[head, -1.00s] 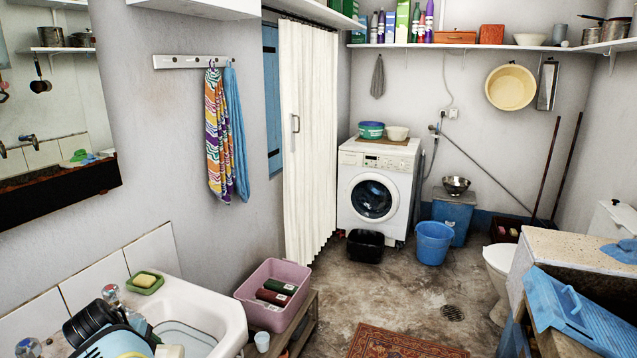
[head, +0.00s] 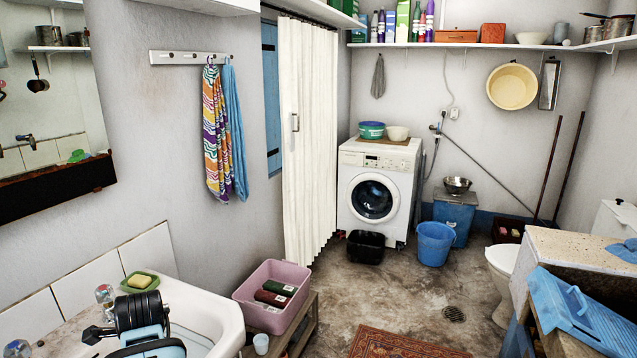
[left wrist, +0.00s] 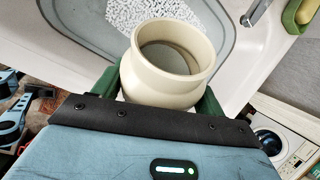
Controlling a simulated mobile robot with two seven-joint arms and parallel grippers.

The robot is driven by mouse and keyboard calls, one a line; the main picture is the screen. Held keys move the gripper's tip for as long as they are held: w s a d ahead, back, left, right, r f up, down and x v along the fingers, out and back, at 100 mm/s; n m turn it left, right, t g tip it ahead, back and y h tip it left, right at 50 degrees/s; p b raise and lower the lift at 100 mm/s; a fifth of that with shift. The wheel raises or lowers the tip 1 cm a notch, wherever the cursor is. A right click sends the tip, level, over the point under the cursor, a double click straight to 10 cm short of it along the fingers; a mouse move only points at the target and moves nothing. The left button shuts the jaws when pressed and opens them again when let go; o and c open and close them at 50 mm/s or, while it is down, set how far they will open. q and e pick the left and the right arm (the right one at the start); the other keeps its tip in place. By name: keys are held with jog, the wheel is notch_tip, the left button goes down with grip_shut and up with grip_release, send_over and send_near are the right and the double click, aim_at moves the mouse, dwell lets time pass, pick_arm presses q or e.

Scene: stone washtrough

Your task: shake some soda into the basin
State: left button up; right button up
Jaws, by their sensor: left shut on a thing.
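In the left wrist view my left gripper (left wrist: 162,92) is shut on a cream, round-bellied jar (left wrist: 165,95), with a green finger on each side of it. The jar's wide open mouth faces the camera and shows a greyish inside; I cannot tell how much it holds. The jar is over the near side of the white basin (left wrist: 240,75), whose grey inner area carries a white speckled patch. In the head view the basin (head: 232,325) is at the lower left, and my left arm reaches over it, hiding the jar. My right gripper is not in view.
A green soap dish with yellow soap (head: 140,283) sits on the basin's back ledge, near a tap knob (head: 104,293).

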pick_arm(q)
jog(key=shift+r, duration=0.15)
jog(key=shift+w+r, duration=0.1)
